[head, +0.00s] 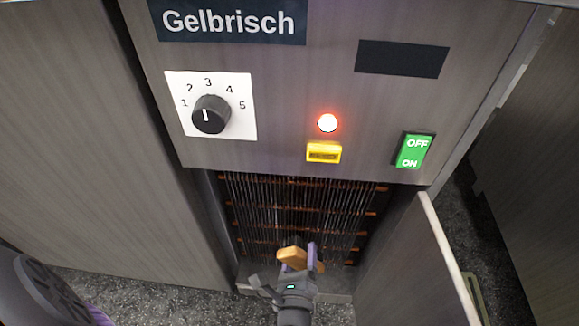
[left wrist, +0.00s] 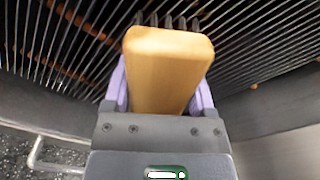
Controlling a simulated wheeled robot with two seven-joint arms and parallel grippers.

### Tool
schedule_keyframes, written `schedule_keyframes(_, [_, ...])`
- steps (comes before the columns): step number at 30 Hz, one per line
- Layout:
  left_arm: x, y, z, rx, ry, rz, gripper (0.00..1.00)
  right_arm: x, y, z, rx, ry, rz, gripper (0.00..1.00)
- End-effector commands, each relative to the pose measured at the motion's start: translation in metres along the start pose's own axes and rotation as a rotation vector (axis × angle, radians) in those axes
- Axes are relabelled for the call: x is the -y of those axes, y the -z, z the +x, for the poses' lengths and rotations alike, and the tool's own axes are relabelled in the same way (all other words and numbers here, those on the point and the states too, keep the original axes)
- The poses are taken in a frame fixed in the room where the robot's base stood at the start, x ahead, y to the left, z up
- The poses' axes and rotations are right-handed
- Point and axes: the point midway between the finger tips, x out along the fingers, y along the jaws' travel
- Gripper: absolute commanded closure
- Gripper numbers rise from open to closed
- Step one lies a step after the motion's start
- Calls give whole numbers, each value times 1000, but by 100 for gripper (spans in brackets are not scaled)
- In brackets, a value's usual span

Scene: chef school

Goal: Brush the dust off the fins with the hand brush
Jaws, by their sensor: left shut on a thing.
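My left gripper (head: 298,262) is shut on the wooden hand brush (head: 291,254) at the bottom middle of the head view, in front of the lower fins. In the left wrist view the brush's pale wooden body (left wrist: 167,65) sits between the two purple fingers, and its dark bristles (left wrist: 165,20) point at the fins (left wrist: 75,45). Whether the bristles touch the fins I cannot tell. The fins (head: 290,205) are thin upright metal lines crossed by orange-brown bars, inside an open recess. Small brownish bits show among them. My right gripper is not in view.
Above the recess is a grey panel with a dial (head: 210,114), a lit red lamp (head: 327,122), a yellow label (head: 323,152) and a green OFF/ON switch (head: 414,151). An open door (head: 405,265) stands on the right. A cabinet wall (head: 85,130) bounds the left.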

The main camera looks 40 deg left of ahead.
Motion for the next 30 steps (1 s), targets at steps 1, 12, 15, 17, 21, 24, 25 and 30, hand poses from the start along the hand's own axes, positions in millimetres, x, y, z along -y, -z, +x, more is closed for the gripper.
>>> schedule_keyframes(1, [13,2,0,0,5,-27,100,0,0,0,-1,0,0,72])
schedule_keyframes(12, [-15,-19,-4,1,4,-22,100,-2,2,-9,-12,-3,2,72])
schedule_keyframes(15, [-21,-22,-4,-1,3,-22,100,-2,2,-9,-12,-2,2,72])
schedule_keyframes(17, [-23,-22,-4,-1,3,-22,100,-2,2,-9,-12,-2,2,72])
schedule_keyframes(21, [-35,-31,-4,-1,3,-18,100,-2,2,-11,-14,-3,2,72])
schedule_keyframes(24, [-45,-38,-3,-1,4,-19,100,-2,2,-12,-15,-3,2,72])
schedule_keyframes(25, [-48,-40,-3,-1,4,-18,100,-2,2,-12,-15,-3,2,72])
schedule_keyframes(30, [-56,-45,-2,-2,2,-19,100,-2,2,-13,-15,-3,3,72])
